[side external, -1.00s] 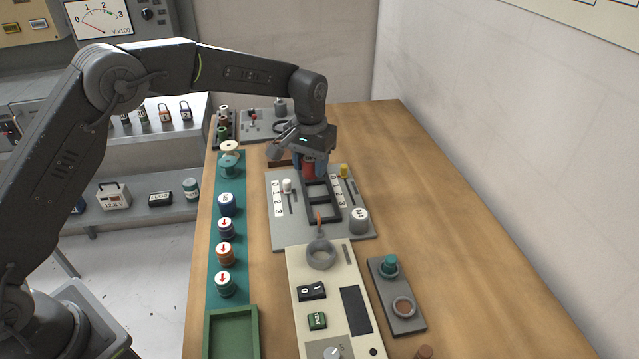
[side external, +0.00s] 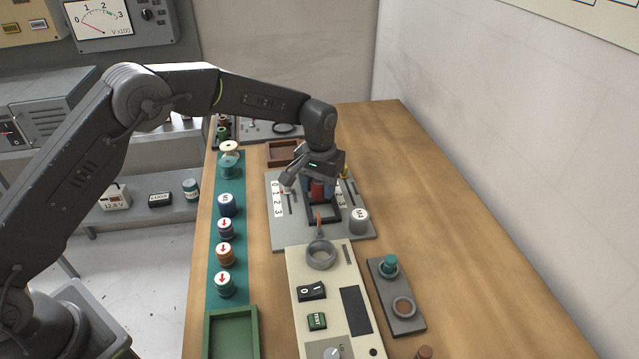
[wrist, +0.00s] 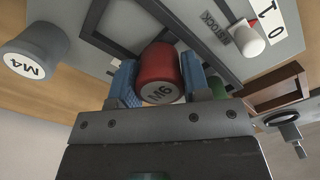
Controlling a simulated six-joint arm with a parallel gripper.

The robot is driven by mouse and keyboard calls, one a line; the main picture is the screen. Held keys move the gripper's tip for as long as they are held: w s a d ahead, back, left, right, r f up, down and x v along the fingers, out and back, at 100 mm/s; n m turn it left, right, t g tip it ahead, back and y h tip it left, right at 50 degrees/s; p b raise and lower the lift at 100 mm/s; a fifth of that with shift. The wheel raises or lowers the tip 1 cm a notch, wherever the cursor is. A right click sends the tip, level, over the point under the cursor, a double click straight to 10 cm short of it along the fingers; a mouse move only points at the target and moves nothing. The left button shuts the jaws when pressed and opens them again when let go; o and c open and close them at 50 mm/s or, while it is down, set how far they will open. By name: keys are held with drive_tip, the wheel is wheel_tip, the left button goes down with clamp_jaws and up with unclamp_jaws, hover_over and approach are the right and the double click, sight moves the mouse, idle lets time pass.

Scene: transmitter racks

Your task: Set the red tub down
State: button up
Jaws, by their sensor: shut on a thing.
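The red tub (wrist: 158,68) has a pale end marked M6 and sits between the blue fingers of my gripper (wrist: 160,82) in the wrist view. In the side view the red tub (side external: 317,190) shows small between the fingers of my gripper (side external: 318,187), which is shut on it. The tub is over the dark compartment frame (side external: 324,219) on the grey panel (side external: 284,239). My gripper hides the frame's far part. I cannot tell whether the tub touches the frame or panel. A STOCK label (wrist: 215,27) lies beside the frame.
A grey M4 knob (side external: 359,219) stands at the panel's right front corner. A white-topped lever (wrist: 244,36) is beside the frame. A brown tray (side external: 282,153) lies behind. A cream box with a grey ring (side external: 321,255) stands in front.

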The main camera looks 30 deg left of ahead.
drive_tip(key=shift+f, duration=0.25)
drive_tip(key=o, duration=1)
